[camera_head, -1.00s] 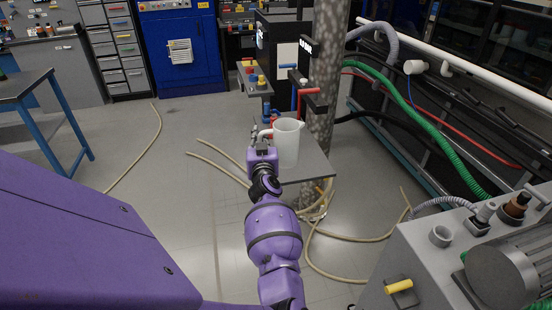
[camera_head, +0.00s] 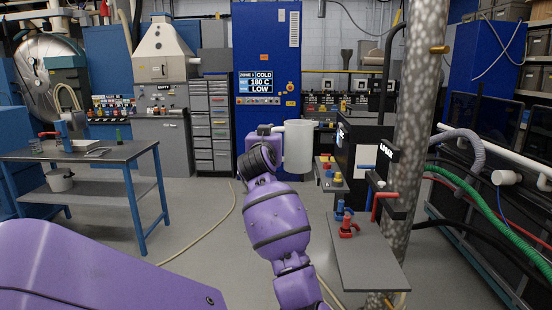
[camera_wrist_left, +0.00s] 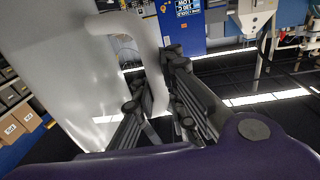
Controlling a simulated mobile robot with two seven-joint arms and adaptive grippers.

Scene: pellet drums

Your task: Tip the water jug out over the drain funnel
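The water jug (camera_head: 299,147) is whitish, translucent and upright, held in the air in front of the blue cabinet in the head view. My left gripper (camera_head: 269,131) is at its left side, on the handle. In the left wrist view the jug's pale body (camera_wrist_left: 62,85) fills the left, and its handle (camera_wrist_left: 152,62) runs down between the dark fingers of my left gripper (camera_wrist_left: 160,98). The fingers are closed around the handle. The jug's contents are hidden. I cannot pick out a drain funnel in either current view. My right gripper is not in view.
A grey table (camera_head: 367,262) with red and blue valves (camera_head: 348,226) stands below right of the jug, beside a speckled column (camera_head: 421,120). A blue-legged bench (camera_head: 110,152) stands at left, with a grey hopper unit (camera_head: 160,52) behind. Open floor lies between.

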